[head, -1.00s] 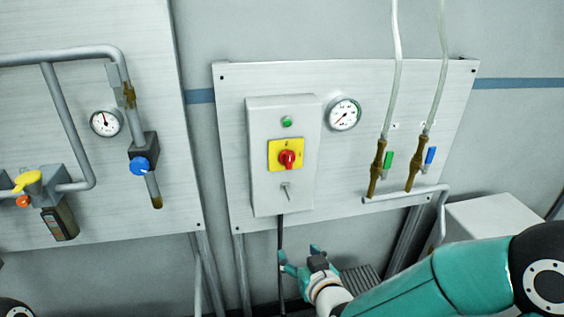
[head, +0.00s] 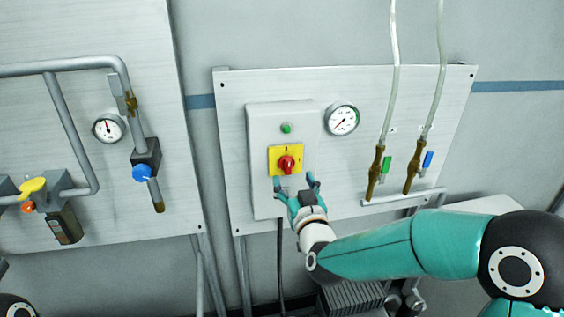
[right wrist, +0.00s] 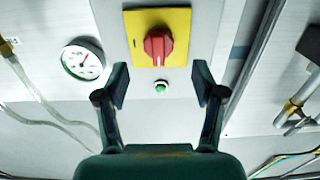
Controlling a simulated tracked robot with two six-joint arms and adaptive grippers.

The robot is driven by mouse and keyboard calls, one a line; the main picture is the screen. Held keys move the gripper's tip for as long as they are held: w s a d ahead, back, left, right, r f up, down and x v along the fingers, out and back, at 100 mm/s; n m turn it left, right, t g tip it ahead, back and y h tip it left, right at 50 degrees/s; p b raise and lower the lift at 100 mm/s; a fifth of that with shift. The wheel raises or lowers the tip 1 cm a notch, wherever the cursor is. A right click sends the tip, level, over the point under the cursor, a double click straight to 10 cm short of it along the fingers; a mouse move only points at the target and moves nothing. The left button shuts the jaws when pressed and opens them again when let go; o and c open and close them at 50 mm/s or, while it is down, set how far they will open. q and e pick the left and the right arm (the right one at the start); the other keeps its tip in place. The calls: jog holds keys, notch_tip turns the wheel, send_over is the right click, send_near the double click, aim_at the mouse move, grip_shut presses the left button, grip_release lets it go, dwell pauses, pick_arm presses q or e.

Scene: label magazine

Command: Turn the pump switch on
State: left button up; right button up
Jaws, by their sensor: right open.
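A red rotary switch (head: 287,164) on a yellow plate (head: 297,149) sits on the front of a pale control box (head: 261,190). A green button (head: 286,128) is above it. My right gripper (head: 295,181) is open and empty, with its fingertips just below the yellow plate in the head view. The small toggle seen there earlier is hidden behind the gripper. In the right wrist view the red switch (right wrist: 158,45) and the green button (right wrist: 160,88) show between and beyond the open fingers. I cannot tell which control is the pump switch. My left gripper is not in view.
A pressure gauge (head: 342,119) is right of the box. Two hoses lead down to valves with a green handle (head: 385,166) and a blue handle (head: 427,159). A left panel carries pipes, a gauge (head: 108,128) and a blue knob (head: 141,172).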

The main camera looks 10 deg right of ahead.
aim_at(288, 169)
jog(key=w+p, duration=0.1)
jog(key=w, duration=0.5)
jog(key=shift+w+p, duration=0.2)
jog(key=shift+p, duration=0.1)
